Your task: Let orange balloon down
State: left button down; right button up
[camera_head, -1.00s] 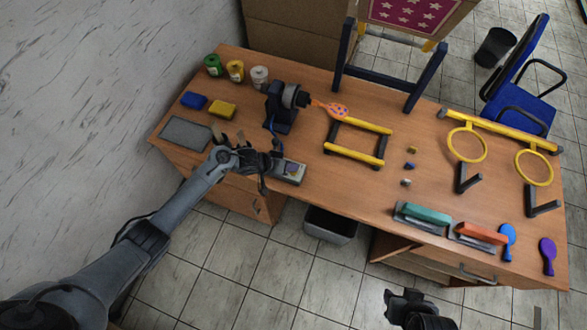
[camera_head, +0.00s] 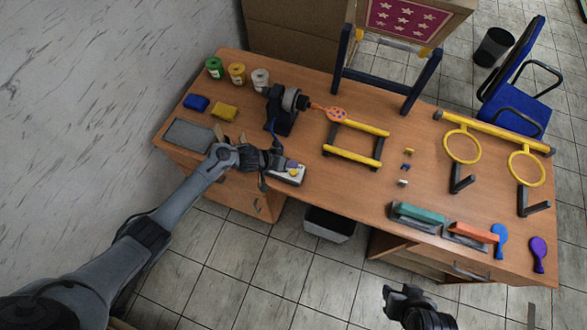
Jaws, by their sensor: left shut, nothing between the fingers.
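The orange balloon (camera_head: 337,114), flat with dark spots, lies out to the right from the nozzle of a dark inflating machine (camera_head: 284,110). A small pale control box (camera_head: 287,177) with a yellow button sits at the table's front edge. My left gripper (camera_head: 292,164) is shut and empty, with its fingertips over the box and partly hiding its top. I cannot tell whether they touch a button. My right gripper (camera_head: 391,294) is in front of the table, low in the picture. Its finger gap is not clear.
A yellow frame (camera_head: 357,157) stands right of the machine. Paint jars (camera_head: 237,73), sponges (camera_head: 223,111) and a grey pad (camera_head: 188,136) are at the left. Ring stands (camera_head: 462,147), squeegees (camera_head: 418,214) and flat blue and purple balloons (camera_head: 538,254) are at the right.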

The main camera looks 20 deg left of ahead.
pick_arm(q)
notch_tip(320, 180, up, 2)
jog(key=shift+p, duration=0.65)
pick_arm(e)
notch_tip(320, 180, up, 2)
jog(key=shift+d+r, duration=0.1)
pick_arm(q)
jog(key=shift+f, duration=0.1)
